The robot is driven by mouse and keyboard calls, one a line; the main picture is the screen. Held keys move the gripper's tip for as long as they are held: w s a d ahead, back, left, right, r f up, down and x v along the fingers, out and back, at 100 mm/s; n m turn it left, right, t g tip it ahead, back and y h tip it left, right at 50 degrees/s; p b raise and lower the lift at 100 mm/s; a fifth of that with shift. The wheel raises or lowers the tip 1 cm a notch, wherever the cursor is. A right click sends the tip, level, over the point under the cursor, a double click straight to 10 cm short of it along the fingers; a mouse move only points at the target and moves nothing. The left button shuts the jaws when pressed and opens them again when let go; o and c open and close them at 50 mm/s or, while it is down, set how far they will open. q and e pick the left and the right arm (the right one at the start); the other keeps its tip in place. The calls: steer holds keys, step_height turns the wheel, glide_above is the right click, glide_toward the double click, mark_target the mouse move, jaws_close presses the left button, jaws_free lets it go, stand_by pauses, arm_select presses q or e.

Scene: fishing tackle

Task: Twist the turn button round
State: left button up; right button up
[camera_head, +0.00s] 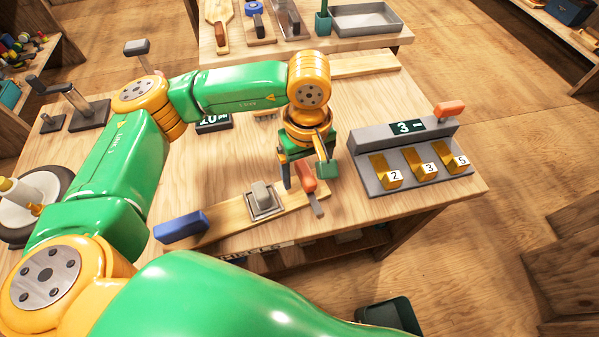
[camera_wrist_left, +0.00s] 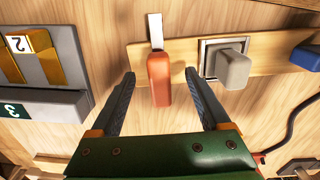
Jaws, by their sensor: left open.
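An orange handle (camera_head: 305,177) on a flat metal strip lies at the right end of a wooden strip, and a grey knob (camera_head: 262,196) on a square metal plate sits further left on it. I cannot tell for sure which is the turn button. My left gripper (camera_head: 302,184) is open, pointing down over the orange handle. In the left wrist view the orange handle (camera_wrist_left: 159,80) shows between the two fingers (camera_wrist_left: 159,74), with gaps on both sides. The grey knob (camera_wrist_left: 233,68) is outside the fingers, to the right.
A blue block (camera_head: 181,227) lies at the wooden strip's left end. A grey box with numbered brass levers (camera_head: 424,167) and an orange knob stands close on the right. A dark numbered display (camera_head: 213,122) is behind my arm. Tools and a metal tray (camera_head: 367,18) are at the back.

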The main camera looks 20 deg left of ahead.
arm_select(q)
step_height(320, 180, up, 7)
steer(key=p, duration=0.4)
